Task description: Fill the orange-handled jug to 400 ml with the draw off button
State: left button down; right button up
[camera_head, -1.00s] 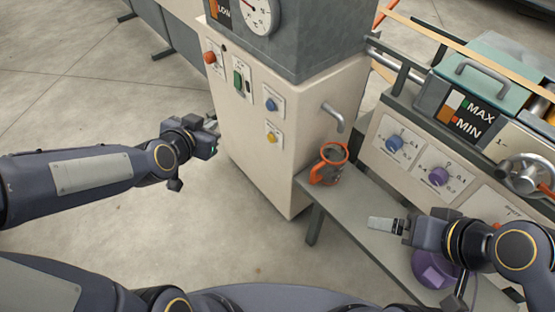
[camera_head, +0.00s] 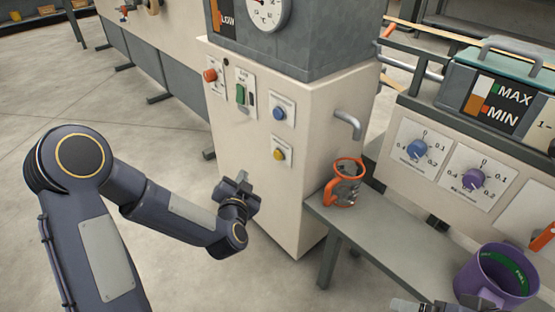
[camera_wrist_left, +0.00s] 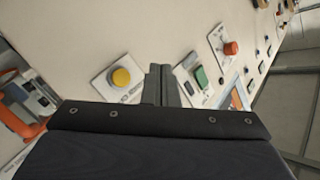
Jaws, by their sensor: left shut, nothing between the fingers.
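The orange-handled jug (camera_head: 343,190) stands upright on the grey bench under the bent spout (camera_head: 348,124); its liquid level cannot be read. The cream cabinet's front carries a yellow button (camera_head: 279,154), a blue button (camera_head: 279,113), a green switch (camera_head: 240,95) and a red knob (camera_head: 209,75); their labels are too small to read. My left gripper (camera_head: 243,180) is shut and empty, in front of the cabinet, left of and below the yellow button. In the left wrist view the shut fingers (camera_wrist_left: 161,85) point at the panel, between the yellow button (camera_wrist_left: 121,77) and green switch (camera_wrist_left: 200,76). My right gripper (camera_head: 412,304) barely shows at the bottom edge.
A purple jug (camera_head: 497,278) stands at the lower right. The grey bench (camera_head: 385,225) is bare between the jugs. A panel with a blue dial (camera_head: 417,149) and a purple dial (camera_head: 473,179) rises behind it. Floor left of the cabinet is open.

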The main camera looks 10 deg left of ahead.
aim_at(278, 155)
pick_arm(q)
jog(key=shift+w+d, duration=0.1)
jog(key=w+d, duration=0.5)
jog(key=w, duration=0.1)
jog(key=shift+w+p, duration=0.35)
jog(key=shift+w, duration=0.05)
jog(key=shift+d, duration=0.2)
dwell(1.8)
jog(key=shift+w+d, duration=0.2)
jog(key=shift+w, duration=0.1)
jog(key=shift+w+d, duration=0.25)
jog(key=shift+w, duration=0.1)
dwell(2.2)
jog(key=shift+s+a, duration=0.1)
jog(key=shift+s, duration=0.05)
dwell(1.2)
jog(key=shift+s+a, duration=0.4)
jog(key=shift+s, duration=0.15)
